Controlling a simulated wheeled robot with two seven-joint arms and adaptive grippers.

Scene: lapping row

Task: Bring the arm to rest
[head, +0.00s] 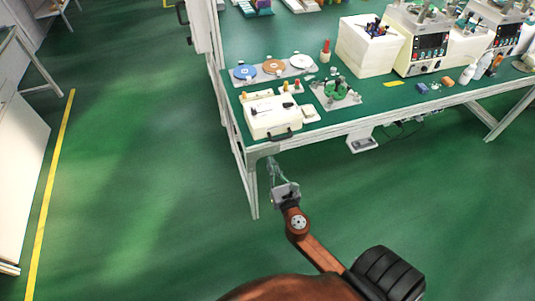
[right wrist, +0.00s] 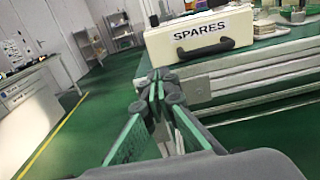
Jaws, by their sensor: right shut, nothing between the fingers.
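My right gripper (head: 272,165) is at the end of my orange-brown arm, in front of the table's near left corner and at about the level of its front edge in the picture. In the right wrist view its green-lined fingers (right wrist: 157,88) are together at the tips with nothing between them. The wrist view shows the fingers in front of the table's corner and frame; I cannot tell if they touch it. My left gripper is in neither view.
A green-topped table (head: 320,119) with a pale frame bears a white SPARES case (head: 272,119), also in the right wrist view (right wrist: 198,36). A white box (head: 368,50) and lapping machines (head: 420,45) stand farther right. Open green floor (head: 140,180) lies left.

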